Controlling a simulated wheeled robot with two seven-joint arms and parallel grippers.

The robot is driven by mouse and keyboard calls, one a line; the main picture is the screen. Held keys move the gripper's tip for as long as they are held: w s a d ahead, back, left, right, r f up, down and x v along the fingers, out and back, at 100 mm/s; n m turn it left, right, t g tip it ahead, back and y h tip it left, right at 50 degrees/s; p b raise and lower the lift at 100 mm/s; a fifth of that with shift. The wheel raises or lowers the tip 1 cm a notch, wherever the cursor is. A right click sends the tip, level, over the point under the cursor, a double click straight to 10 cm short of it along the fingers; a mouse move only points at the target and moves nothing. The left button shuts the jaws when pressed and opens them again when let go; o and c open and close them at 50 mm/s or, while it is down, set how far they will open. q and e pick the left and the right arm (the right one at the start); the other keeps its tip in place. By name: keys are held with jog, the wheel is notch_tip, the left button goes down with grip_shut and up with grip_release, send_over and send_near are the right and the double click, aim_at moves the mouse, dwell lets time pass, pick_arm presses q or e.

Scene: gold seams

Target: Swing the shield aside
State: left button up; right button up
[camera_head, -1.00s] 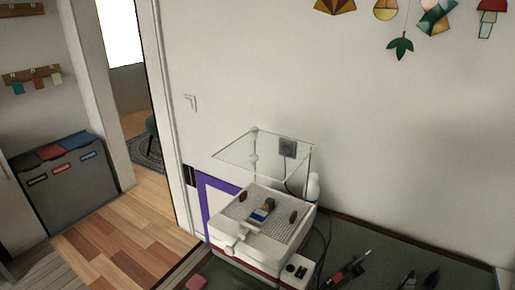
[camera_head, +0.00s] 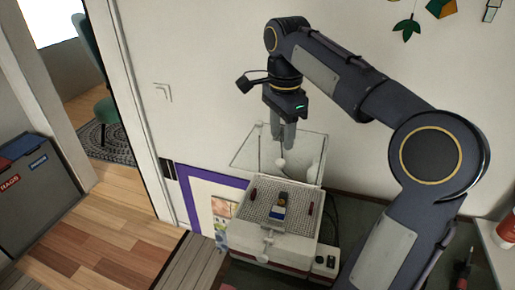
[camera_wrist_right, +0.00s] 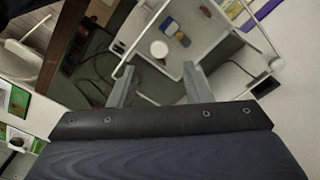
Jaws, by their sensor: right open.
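The clear shield (camera_head: 306,155) is tilted up above the white grinder (camera_head: 274,244) at the back of the bench. A round white knob (camera_head: 281,162) shows at the shield, just below my right gripper (camera_head: 283,147). My right gripper points down, and its fingers partly cover the shield. In the right wrist view my right gripper (camera_wrist_right: 157,84) is open with nothing between its fingers. The white knob (camera_wrist_right: 159,48) lies beyond the fingertips, roughly centred between them; I see no contact. My left gripper is not in view.
The grinder's grid top (camera_head: 284,199) holds a few small coloured pieces. A switch box (camera_head: 325,263) stands at its right. The wall is close behind. A soldering-type tool (camera_head: 463,268) and a red-and-white container (camera_head: 507,232) lie to the right.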

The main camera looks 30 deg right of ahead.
aim_at(281, 161)
notch_tip(281, 161, down, 7)
jog(key=shift+s, duration=0.15)
grip_shut()
dwell(0.5)
